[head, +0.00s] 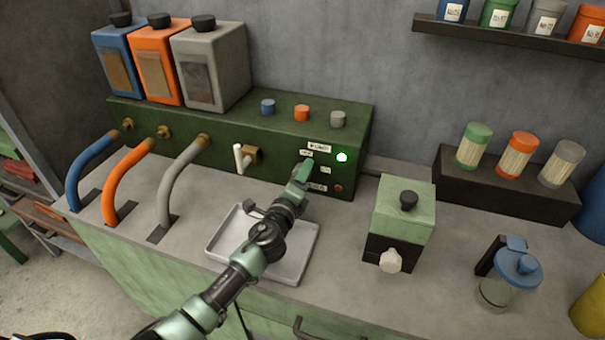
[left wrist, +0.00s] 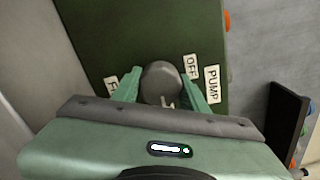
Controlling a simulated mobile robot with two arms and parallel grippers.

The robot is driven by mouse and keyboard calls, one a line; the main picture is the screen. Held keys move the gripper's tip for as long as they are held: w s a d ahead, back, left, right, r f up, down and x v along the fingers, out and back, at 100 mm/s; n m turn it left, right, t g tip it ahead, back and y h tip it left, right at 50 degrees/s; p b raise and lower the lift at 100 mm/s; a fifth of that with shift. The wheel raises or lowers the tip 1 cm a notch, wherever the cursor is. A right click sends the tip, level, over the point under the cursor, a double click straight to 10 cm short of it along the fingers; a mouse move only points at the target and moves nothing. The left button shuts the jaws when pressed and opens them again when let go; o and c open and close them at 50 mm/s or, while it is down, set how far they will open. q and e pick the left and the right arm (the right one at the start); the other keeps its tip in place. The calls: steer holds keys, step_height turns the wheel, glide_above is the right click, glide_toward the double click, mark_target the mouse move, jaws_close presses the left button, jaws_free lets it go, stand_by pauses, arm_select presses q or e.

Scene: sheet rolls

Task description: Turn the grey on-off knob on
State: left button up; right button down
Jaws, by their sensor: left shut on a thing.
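The grey on-off knob (left wrist: 162,80) sits on the front of the dark green panel box (head: 235,130). In the left wrist view it stands between the fingers of my left gripper (left wrist: 165,90), which is shut on it. A white pointer mark shows on the lower side of the knob there, facing away from the OFF label (left wrist: 191,67). In the head view my left gripper (head: 304,171) reaches the panel and hides the knob. The PUMP label (head: 319,148) is above it and the ON label (head: 325,170) to its right. A green lamp (head: 342,157) is lit. My right gripper is not in view.
A grey tray (head: 292,268) lies under my left arm. A white lever tap (head: 242,157) is left of the knob. Hoses (head: 178,180) curve at the left.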

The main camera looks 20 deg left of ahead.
arm_select(q)
steer(key=shift+f, duration=0.1)
steer(key=o, duration=1.4)
steer(key=shift+s, duration=0.1)
steer(key=s, duration=0.7)
steer(key=shift+s+a, duration=0.1)
steer(key=shift+s, duration=0.25)
